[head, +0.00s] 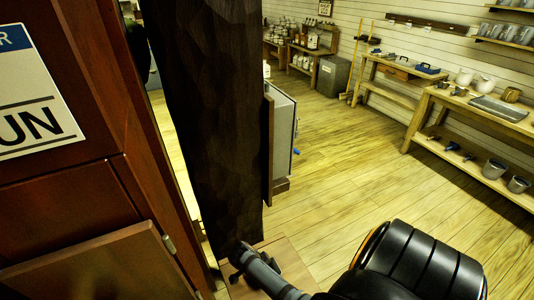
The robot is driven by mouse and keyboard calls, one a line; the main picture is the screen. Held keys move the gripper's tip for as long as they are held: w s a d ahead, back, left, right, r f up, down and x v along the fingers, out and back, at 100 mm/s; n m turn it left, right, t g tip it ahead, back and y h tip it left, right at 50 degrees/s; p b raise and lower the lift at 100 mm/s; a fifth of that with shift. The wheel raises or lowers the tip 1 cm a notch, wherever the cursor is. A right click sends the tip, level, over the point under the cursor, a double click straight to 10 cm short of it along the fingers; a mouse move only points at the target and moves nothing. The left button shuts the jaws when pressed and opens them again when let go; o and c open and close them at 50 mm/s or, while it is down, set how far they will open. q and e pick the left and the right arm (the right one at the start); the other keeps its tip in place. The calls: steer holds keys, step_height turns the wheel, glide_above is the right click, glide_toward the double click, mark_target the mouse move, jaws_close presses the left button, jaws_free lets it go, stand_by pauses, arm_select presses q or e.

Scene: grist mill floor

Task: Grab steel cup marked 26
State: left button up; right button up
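Several grey metal-looking cups (509,33) stand in a row on a wall shelf at the upper right of the head view. They are small and far off, and no number can be read on them, so I cannot tell which is marked 26. Neither of my grippers can be made out. A dark jointed part with a grey tube at the bottom centre looks like part of my arm.
A dark post (210,120) and a reddish wooden cabinet (75,215) with a sign stand close on the left. A workbench (470,112) bears pale pots, with grey buckets (494,169) on its lower shelf. The plank floor (350,165) in the middle is clear.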

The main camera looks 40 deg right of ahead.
steer(key=shift+c, duration=1.2)
steer(key=c, duration=1.1)
steer(key=shift+r+p, duration=0.55)
steer(key=shift+r, duration=0.05)
step_height(320, 180, up, 3)
steer(key=p, duration=0.3)
steer(key=s+a+r+p, duration=0.5)
steer(key=s+r+p, duration=0.4)
steer(key=s+p, duration=0.3)
steer(key=shift+s+p, duration=0.35)
steer(key=shift+s, duration=0.25)
